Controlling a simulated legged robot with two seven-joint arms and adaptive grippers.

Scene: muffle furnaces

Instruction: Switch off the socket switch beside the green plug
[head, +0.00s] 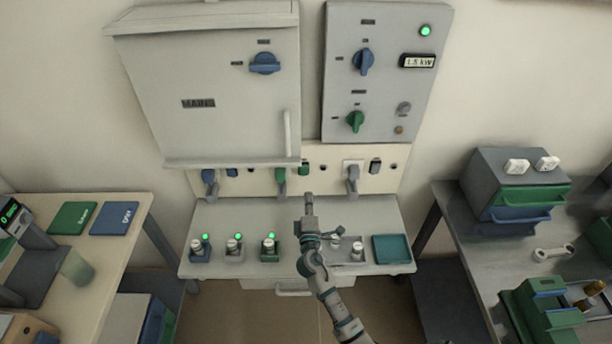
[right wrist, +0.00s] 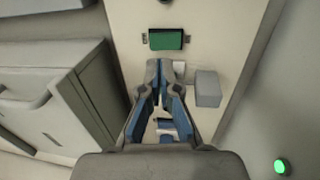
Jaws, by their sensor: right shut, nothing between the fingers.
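The green plug (head: 280,178) sits in the pale socket panel (head: 330,176) under the grey cabinet. A green socket switch (head: 303,169) is just to its right. The switch also shows as a green rocker (right wrist: 166,40) in the right wrist view; I cannot tell which way it is set. My right gripper (head: 309,197) is shut and empty, in front of and just below this switch. In the right wrist view its fingertips (right wrist: 166,66) point at the rocker with a small gap in the picture; contact cannot be told. My left gripper is not in view.
A blue plug (head: 209,180) and blue switch (head: 232,172) are left on the panel; a grey plug (head: 352,178) and dark switch (head: 375,166) are right. The cabinet (head: 212,130) overhangs. Small devices with green lights (head: 269,246) stand on the bench below.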

